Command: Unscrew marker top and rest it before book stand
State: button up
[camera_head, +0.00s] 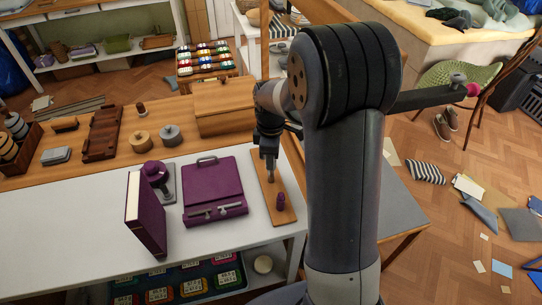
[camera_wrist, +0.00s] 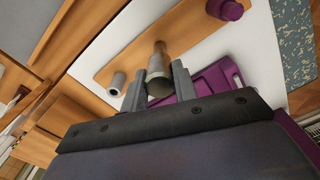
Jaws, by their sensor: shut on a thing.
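A wooden board (camera_head: 262,188) lies on the white tabletop, with a short purple peg (camera_head: 281,202) at its near end. My gripper (camera_head: 270,168) points down over the board. In the wrist view my gripper (camera_wrist: 158,88) is shut on a grey-brown cylindrical piece (camera_wrist: 157,62), apparently the marker, standing over the board. I cannot tell where its top ends. A grey cylinder (camera_wrist: 118,82) on the board is beside it; the purple peg (camera_wrist: 228,8) is at the far corner. An upright purple book (camera_head: 146,222) stands at left; a book stand is not clearly identifiable.
A purple case (camera_head: 212,187) with a handle lies left of the board. A grey plate with a purple knob (camera_head: 154,170) is behind the book. Round wooden and grey weights (camera_head: 171,135) and a wooden box (camera_head: 226,116) are farther back. The white tabletop's left part is clear.

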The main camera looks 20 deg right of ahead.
jog(key=shift+n, duration=1.7)
jog(key=shift+n, duration=1.7)
jog(key=o, duration=0.7)
jog(key=shift+o, duration=0.2)
